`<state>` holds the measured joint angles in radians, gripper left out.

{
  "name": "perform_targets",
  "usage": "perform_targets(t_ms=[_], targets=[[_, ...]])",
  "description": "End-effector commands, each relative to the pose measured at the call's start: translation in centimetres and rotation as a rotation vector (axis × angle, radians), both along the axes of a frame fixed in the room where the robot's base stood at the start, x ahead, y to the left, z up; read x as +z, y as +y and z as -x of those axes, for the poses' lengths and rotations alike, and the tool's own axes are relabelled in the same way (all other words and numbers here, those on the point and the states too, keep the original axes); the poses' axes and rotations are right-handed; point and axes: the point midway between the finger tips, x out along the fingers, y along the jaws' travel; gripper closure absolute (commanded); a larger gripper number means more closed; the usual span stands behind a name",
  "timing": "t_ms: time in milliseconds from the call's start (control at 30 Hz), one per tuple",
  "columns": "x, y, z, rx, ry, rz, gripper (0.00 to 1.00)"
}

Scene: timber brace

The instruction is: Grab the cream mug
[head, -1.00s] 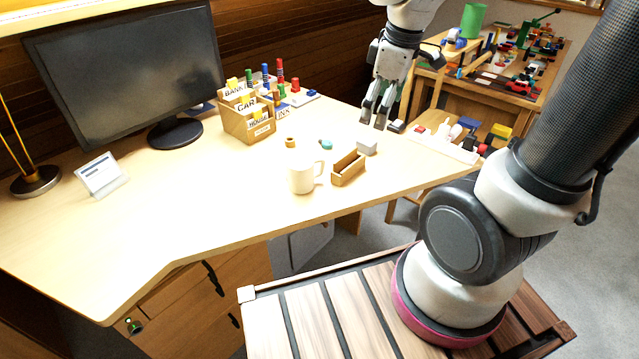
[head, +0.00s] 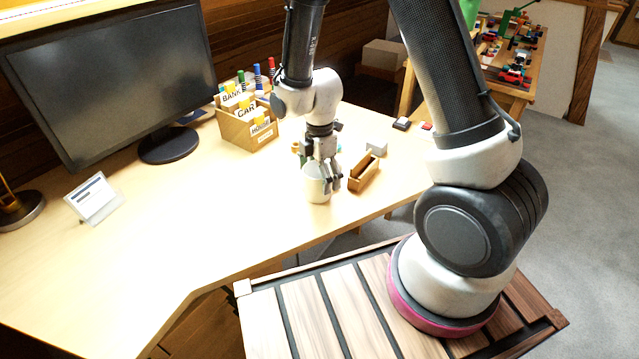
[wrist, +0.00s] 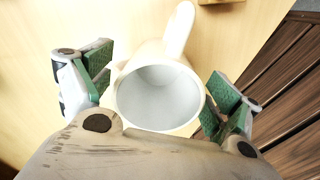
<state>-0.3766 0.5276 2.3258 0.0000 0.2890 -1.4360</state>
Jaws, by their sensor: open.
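The cream mug (head: 316,188) stands upright on the desk, close to its front edge. In the wrist view I look down into the empty mug (wrist: 160,97), and its handle points to the top of the picture. My gripper (head: 325,178) is open above and around the mug. In the wrist view the green finger pads of my gripper (wrist: 160,92) are on the left and right sides of the mug, with a gap on each side. In the head view my fingers hide part of the mug's upper right side and its handle.
A small open wooden box (head: 364,174) lies just right of the mug, with a grey block (head: 377,147) behind it. A wooden file holder (head: 247,128), a monitor (head: 110,85) and a white card stand (head: 94,199) are farther left. The desk left of the mug is clear.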

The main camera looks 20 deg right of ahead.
Motion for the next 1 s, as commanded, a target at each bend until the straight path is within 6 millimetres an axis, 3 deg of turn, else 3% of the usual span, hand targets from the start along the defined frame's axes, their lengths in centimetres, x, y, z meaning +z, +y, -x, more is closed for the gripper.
perform_targets(t_ms=[133,367,667,1000], targets=[[-1.6,0.0,0.0,-0.001,0.001,0.0,0.1],[-1.8,0.0,0.0,-0.001,-0.001,0.0,0.1],[-1.7,0.0,0.0,-0.001,-0.001,0.0,0.6],[-1.1,0.0,-0.1,-0.001,-0.002,0.0,0.6]])
